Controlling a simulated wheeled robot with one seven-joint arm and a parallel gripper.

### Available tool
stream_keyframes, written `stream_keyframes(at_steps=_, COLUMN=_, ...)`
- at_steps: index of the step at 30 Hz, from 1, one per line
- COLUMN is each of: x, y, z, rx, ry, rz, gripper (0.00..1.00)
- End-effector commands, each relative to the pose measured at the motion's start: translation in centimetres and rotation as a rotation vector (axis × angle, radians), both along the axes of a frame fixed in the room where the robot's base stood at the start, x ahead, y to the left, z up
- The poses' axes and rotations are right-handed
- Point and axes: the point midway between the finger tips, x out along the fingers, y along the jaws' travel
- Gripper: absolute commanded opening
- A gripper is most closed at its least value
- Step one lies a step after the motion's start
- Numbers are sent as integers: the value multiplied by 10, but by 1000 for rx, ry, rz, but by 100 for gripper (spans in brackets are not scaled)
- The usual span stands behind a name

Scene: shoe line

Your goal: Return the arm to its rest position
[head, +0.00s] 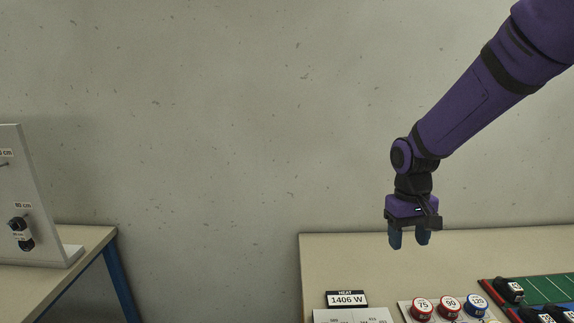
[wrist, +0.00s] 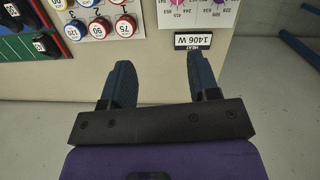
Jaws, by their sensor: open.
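My gripper (head: 410,240) is at the end of my purple arm, pointing down above the back part of the right-hand table (head: 375,257) in the head view. Its two blue fingers stand apart with nothing between them. In the wrist view my gripper (wrist: 160,82) also shows open and empty over the bare table edge. The arm reaches in from the upper right and touches nothing that I can see.
The table bears a HEAT display (head: 346,299) reading 1406 W, round numbered buttons (head: 449,306) and a green board (head: 545,289) with black blocks. A second table (head: 85,240) with an upright panel (head: 28,195) stands left. The floor gap between them is clear.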

Motion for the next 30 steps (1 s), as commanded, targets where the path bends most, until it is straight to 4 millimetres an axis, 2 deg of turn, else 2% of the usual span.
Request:
stream_keyframes(at_steps=1, x=-8, y=-3, z=16, rx=1, ry=-31, rz=-6, gripper=55)
stream_keyframes(at_steps=6, x=-36, y=-12, z=56, rx=6, ry=-118, rz=-23, gripper=55)
stream_keyframes(at_steps=15, x=-93, y=-25, z=112, rx=22, ry=-272, rz=-54, gripper=55)
stream_keyframes(at_steps=22, x=-141, y=-34, z=141, rx=41, ry=-391, rz=-75, gripper=55)
stream_keyframes(at_steps=30, x=-194, y=-41, z=158, rx=67, ry=-518, rz=-96, gripper=55)
